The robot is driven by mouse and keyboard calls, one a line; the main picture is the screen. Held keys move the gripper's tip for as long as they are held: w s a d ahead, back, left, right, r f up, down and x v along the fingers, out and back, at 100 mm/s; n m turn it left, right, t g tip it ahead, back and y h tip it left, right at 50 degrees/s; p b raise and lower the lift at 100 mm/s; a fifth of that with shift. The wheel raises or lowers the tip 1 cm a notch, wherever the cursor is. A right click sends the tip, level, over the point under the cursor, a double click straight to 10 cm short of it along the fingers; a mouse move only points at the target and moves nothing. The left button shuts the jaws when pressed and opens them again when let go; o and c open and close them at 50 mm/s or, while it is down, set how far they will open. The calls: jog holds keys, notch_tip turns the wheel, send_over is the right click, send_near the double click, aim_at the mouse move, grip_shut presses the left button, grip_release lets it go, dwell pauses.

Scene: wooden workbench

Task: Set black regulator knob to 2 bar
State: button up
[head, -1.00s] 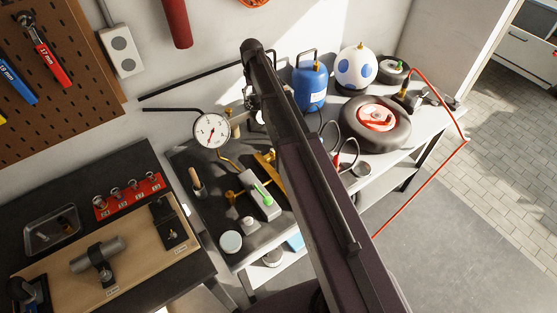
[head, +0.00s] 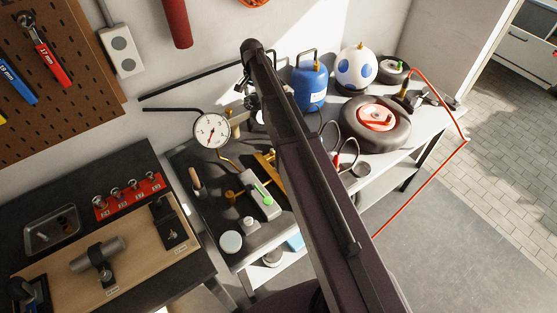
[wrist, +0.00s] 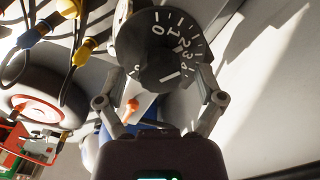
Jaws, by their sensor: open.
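The black regulator knob (wrist: 150,62) faces me at the top of the wrist view, with a dark dial behind it bearing white marks and numbers, including 0, 1, 2 and 3. I cannot tell for sure which number the knob points to. My gripper (wrist: 161,88) is open, with one finger on each side of the knob's lower part; touching cannot be told. In the head view my arm hides the knob and most of the gripper. A round white pressure gauge (head: 211,129) with a red needle stands left of my arm; its reading is too small to tell.
A blue gas bottle (head: 310,82), a white ball-shaped tank (head: 356,67) and a wheel (head: 390,134) stand right of my arm. Left lies a wooden board (head: 70,283) with a clamped cylinder. A thin black pipe (head: 172,109) runs near the gauge. The right floor is clear.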

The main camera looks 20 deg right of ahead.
aim_at(255, 95)
jog(key=m, duration=0.5)
jog(key=shift+m, duration=0.4)
notch_tip(255, 95, up, 14)
jog(key=p, duration=1.4)
jog(key=s+f+n+b, duration=0.4)
jog(key=s+f+b, duration=0.1)
jog(key=s, duration=0.5)
jog(key=s+f+n+b, duration=0.5)
jog(key=s, duration=0.5)
jog(key=s+f+n+b, duration=0.5)
jog(key=s+f+b, duration=0.1)
jog(key=s, duration=0.4)
jog(key=shift+s, duration=0.25)
